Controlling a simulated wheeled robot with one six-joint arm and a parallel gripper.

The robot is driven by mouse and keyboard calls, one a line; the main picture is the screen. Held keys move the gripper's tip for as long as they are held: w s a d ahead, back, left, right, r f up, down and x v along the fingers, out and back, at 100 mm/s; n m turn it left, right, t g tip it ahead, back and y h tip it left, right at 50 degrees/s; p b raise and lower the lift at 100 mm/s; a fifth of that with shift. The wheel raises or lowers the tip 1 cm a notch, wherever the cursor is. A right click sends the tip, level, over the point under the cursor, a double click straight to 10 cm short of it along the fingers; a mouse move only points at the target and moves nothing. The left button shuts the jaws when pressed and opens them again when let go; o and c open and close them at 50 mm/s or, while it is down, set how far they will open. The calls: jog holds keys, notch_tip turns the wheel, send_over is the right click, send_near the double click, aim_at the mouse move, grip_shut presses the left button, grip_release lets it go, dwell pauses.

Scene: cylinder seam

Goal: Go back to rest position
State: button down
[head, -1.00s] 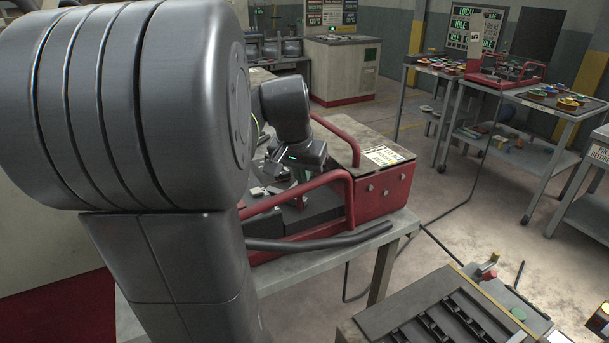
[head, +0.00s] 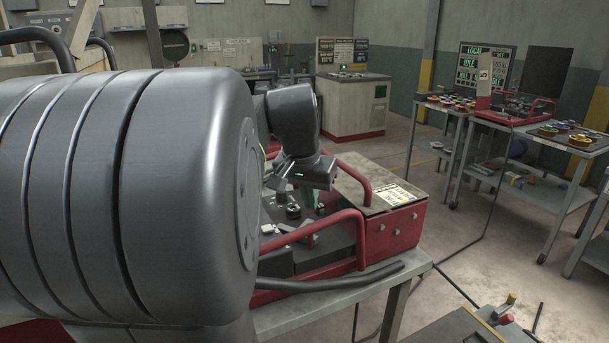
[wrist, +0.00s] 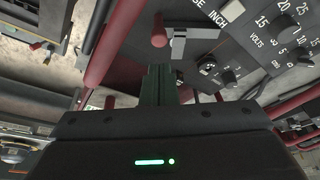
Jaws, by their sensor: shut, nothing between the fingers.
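My gripper (head: 310,200) hangs over the dark bed of a red-framed machine (head: 400,227) in the head view, partly hidden by my own wrist. In the wrist view my gripper (wrist: 158,82) has its dark fingers together, with nothing between them. A control panel with knobs and volt and inch markings (wrist: 262,40) lies to the right of the fingers in that view. Red bars (wrist: 105,45) of the machine run close by on the left. I cannot tell the exact gap between fingers and machine.
The machine stands on a grey table (head: 395,290), with a red rail (head: 320,228) along its near side. Carts with coloured parts (head: 570,138) stand at the right, and a cabinet (head: 350,105) at the back. Open floor (head: 480,220) lies between them.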

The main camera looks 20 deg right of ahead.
jog(key=v, duration=0.7)
jog(key=shift+r, duration=0.35)
jog(key=shift+a, duration=0.1)
